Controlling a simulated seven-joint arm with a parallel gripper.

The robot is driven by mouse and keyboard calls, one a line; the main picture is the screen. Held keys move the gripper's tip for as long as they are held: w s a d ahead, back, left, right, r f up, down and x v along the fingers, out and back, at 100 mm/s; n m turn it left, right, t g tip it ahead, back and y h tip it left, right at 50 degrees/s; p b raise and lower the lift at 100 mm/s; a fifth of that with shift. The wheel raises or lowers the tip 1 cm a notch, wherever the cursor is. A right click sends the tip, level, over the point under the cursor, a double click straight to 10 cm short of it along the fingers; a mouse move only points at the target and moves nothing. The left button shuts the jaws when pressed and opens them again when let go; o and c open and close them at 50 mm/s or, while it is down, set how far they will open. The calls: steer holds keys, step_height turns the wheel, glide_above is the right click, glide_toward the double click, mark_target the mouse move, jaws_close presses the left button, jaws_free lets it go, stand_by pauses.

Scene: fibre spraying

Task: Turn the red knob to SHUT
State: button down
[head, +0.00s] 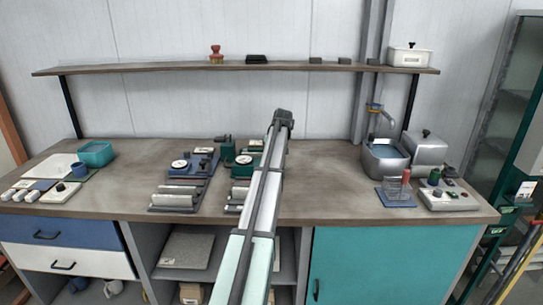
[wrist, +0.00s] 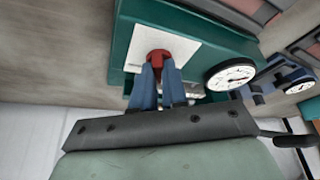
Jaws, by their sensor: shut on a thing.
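The red knob (wrist: 158,57) shows in the wrist view, set on a white plate (wrist: 178,38) on the face of a teal-green unit (wrist: 122,50). My gripper (wrist: 159,70) has its two blue fingers closed on the knob from below in that view. The fingers cover part of the knob, and I cannot read its position or the plate's markings. In the head view my arm hides the knob. The green unit (head: 243,170) stands left of my arm there.
A round white gauge (wrist: 230,74) sits on the green unit, right of my fingers. A blue unit (head: 187,178) with another gauge stands to its left in the head view. A sink (head: 384,168) is at the right.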

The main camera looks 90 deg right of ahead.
steer(key=shift+s+n+y, duration=0.1)
steer(key=shift+n+y, duration=0.2)
steer(key=shift+n, duration=0.3)
steer(key=shift+n+t, duration=0.3)
steer(key=c, duration=1.2)
jaws_free()
steer(key=shift+o, duration=0.2)
steer(key=v, duration=1.3)
steer(key=shift+r, duration=0.4)
